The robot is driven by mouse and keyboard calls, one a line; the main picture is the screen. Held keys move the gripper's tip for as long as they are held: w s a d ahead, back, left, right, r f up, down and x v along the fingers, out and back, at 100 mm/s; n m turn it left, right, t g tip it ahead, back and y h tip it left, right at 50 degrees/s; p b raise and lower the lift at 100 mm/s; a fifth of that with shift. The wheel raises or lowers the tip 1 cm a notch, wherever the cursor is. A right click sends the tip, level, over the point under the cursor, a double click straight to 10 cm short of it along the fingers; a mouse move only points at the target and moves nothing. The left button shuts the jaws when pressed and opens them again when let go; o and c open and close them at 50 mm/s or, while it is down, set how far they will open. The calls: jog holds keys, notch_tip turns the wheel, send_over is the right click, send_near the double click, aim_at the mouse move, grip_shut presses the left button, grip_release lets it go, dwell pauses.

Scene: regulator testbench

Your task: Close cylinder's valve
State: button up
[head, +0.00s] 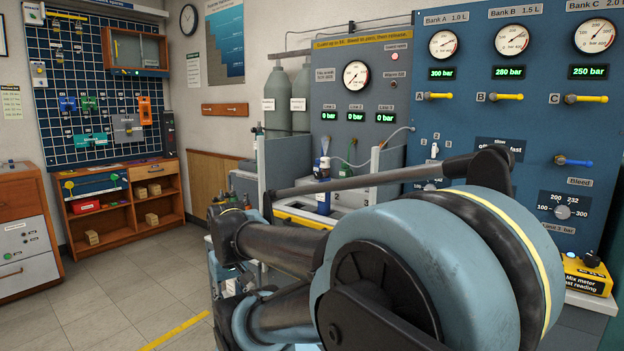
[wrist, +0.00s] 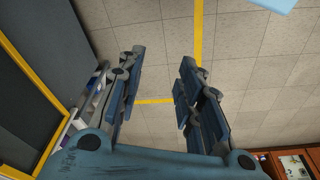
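Two grey-green gas cylinders, one on the left (head: 277,98) and one on the right (head: 301,92), stand upright behind a grey partition in the head view, each with a white label. Their lower parts are hidden, and I cannot make out a valve handle on their tops. My arm fills the lower middle of the head view, and I cannot make out my gripper there. In the wrist view my gripper (wrist: 158,62) is open and empty, its two fingers well apart over the tiled floor. It is touching nothing visible, and no cylinder shows in the wrist view.
A blue panel (head: 473,60) carries gauges, yellow levers (head: 507,97) and a blue lever (head: 573,161). A grey panel (head: 338,93) stands beside the cylinders. A wooden shelf (head: 125,205) is at left. Tiled floor (head: 110,290) is free between shelf and arm.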

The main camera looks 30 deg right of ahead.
jog(key=shift+o, duration=1.6)
jog(key=shift+s+d+r, duration=0.15)
jog(key=shift+s+r, duration=0.05)
jog(key=n+t+h, duration=0.5)
jog(key=n+h, duration=1.2)
jog(key=n, duration=0.4)
send_near(317, 176)
jog(key=x, duration=0.9)
jog(key=shift+w+d, duration=0.1)
jog(key=shift+w, duration=0.05)
jog(key=c, duration=1.1)
